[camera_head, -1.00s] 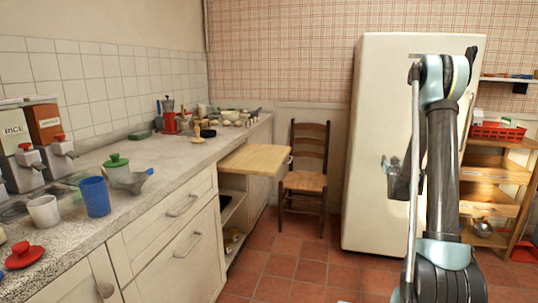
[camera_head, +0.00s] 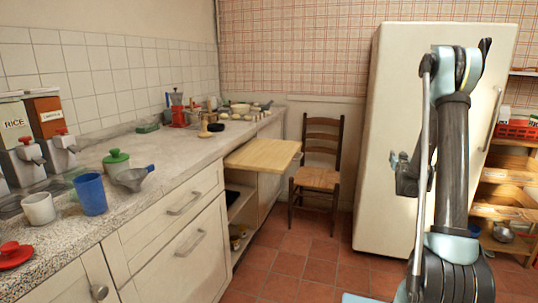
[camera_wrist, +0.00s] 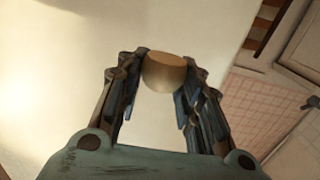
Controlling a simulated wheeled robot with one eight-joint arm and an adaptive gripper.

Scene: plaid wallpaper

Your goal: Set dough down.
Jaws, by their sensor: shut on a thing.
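The dough (camera_wrist: 165,72) is a tan, short rounded cylinder in the wrist view. It sits between the fingertips of my gripper (camera_wrist: 166,66), which is shut on it. In the head view my gripper (camera_head: 404,172) hangs folded back near the arm, in front of the fridge; the dough cannot be made out there.
A stone counter (camera_head: 150,160) runs along the left, with a blue cup (camera_head: 90,194), a white mug (camera_head: 39,208) and a red lid (camera_head: 14,254). A wooden pull-out board (camera_head: 263,155) juts out, bare. A chair (camera_head: 320,178) and the fridge (camera_head: 395,120) stand behind. Tiled floor is open between.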

